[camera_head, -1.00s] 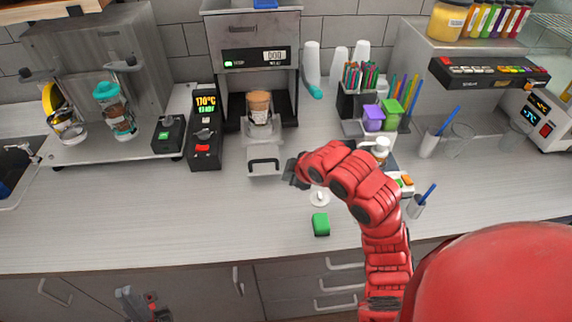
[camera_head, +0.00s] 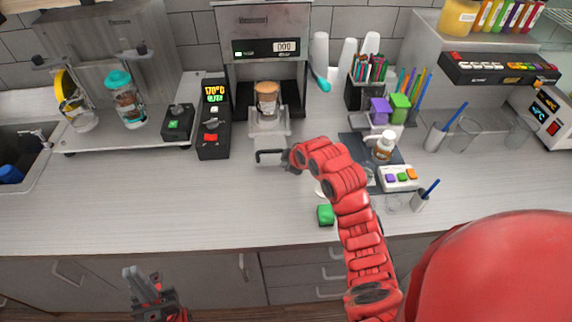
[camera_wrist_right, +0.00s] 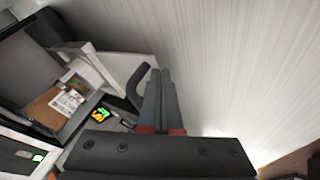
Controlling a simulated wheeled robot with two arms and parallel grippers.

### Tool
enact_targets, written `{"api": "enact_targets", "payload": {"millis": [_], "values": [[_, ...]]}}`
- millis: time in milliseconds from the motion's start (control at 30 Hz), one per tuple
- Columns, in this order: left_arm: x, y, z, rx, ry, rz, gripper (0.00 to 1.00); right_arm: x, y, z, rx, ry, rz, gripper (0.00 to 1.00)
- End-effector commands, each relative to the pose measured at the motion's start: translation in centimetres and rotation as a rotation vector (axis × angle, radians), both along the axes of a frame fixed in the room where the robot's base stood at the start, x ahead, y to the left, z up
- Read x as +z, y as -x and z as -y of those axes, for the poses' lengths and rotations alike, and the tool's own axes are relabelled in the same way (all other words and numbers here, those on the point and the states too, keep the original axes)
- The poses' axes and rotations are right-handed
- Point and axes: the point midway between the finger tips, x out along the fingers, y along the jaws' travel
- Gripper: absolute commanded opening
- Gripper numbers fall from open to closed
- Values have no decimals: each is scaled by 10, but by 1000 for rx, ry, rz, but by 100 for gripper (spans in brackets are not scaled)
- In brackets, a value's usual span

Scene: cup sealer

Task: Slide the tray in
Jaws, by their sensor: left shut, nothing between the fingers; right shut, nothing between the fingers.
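The cup sealer (camera_head: 238,47) stands at the back with a "000" display. Its pale tray (camera_head: 269,128) sticks out at the front, with a dark handle (camera_head: 266,155) on its near edge. A brown-filled cup (camera_head: 267,90) sits in the tray at the sealer's opening. My right gripper (camera_head: 286,157) is at the right end of the handle. In the right wrist view its fingers (camera_wrist_right: 160,82) are together and empty, right beside the dark handle (camera_wrist_right: 135,85); contact is unclear. My left gripper (camera_head: 134,273) is shut and empty, low in front of the counter.
A black device with a green display (camera_head: 213,125) stands left of the tray. A green block (camera_head: 325,214) lies near my right arm. A bottle (camera_head: 384,146) and a button box (camera_head: 399,177) are to the right.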

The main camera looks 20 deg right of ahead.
Motion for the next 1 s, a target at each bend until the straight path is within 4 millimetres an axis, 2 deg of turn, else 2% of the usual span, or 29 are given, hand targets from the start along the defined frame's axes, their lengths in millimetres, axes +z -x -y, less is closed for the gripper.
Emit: {"api": "enact_targets", "payload": {"millis": [433, 600, 767, 1000], "values": [[3, 0, 0, 0, 0, 0, 0, -1, -5, 3, -2, -1, 0, 0], [-3, 0, 0, 0, 0, 0, 0, -3, -9, 4, -2, -1, 1, 0], [-25, 0, 0, 0, 0, 0, 0, -7, -23, 8, -2, -1, 2, 0], [-83, 0, 0, 0, 0, 0, 0, -11, -68, 20, -3, -4, 6, 0]]}}
